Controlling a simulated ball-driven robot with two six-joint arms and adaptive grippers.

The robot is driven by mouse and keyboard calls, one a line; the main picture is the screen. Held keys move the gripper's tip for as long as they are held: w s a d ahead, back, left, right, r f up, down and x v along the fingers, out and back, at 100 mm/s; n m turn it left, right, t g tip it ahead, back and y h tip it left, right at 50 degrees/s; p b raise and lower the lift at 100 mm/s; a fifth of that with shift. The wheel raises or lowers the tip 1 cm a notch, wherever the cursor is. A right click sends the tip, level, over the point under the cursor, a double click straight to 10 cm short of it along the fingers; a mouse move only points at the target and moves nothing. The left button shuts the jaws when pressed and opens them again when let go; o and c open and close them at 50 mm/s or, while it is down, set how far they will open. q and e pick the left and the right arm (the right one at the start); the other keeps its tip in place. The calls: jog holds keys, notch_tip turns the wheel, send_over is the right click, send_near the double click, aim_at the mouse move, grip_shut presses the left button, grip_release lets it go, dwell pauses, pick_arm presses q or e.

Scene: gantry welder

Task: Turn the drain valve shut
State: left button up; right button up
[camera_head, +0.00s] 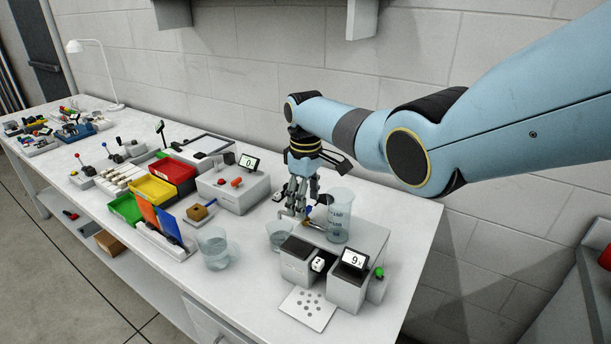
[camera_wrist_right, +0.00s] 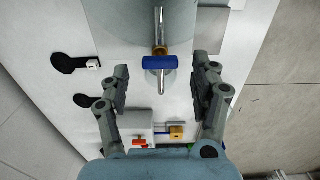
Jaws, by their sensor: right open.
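The drain valve has a small blue handle (camera_wrist_right: 157,62) on a thin metal pipe with a brass body (camera_wrist_right: 159,50). In the right wrist view the handle lies crosswise to the pipe. In the head view the blue handle (camera_head: 309,209) shows partly behind the fingers, beside a clear graduated cylinder (camera_head: 341,216). My right gripper (camera_head: 298,208) points down at the valve. In the right wrist view its fingers (camera_wrist_right: 163,74) are open, one on each side of the handle, with gaps between. No contact shows. My left gripper is not in view.
A small clear beaker (camera_head: 279,238) stands left of the valve, and a larger one (camera_head: 213,252) is further left. A grey unit with a display (camera_head: 352,285) stands in front. Colored bins (camera_head: 153,190) and another display box (camera_head: 234,190) crowd the bench leftward.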

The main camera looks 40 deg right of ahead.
notch_tip(320, 180, up, 10)
dwell(0.3)
jog(key=shift+r, duration=0.1)
dwell(0.3)
